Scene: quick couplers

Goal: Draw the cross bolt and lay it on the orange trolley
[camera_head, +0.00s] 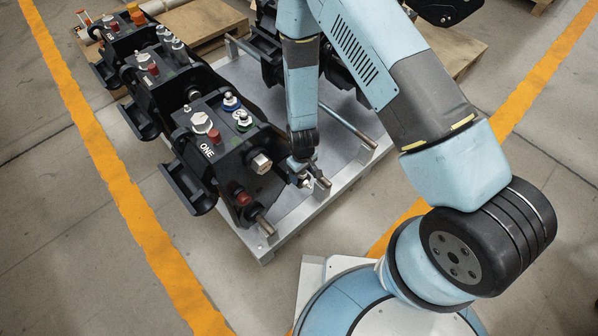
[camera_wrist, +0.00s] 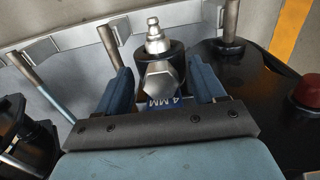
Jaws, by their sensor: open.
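A black quick coupler marked ONE (camera_head: 210,140) stands on a grey metal frame (camera_head: 285,212). A large silver hex head (camera_head: 260,162) sticks out of its side. My gripper (camera_head: 302,165) is low beside the coupler, right of that head; its fingers are small and partly hidden in the head view. In the wrist view my gripper (camera_wrist: 163,85) is open, with one blue finger on each side of a silver hex-ended part (camera_wrist: 162,80). A blue "4 MM" label lies below it. I cannot tell whether this is the cross bolt. I do not see an orange trolley.
Two more black couplers (camera_head: 165,75) with red, silver and orange fittings stand behind to the left. A red knob (camera_wrist: 306,90) is right of my gripper. Metal rods (camera_head: 345,127) rise near the frame edge. Orange floor lines (camera_head: 150,240) border clear concrete.

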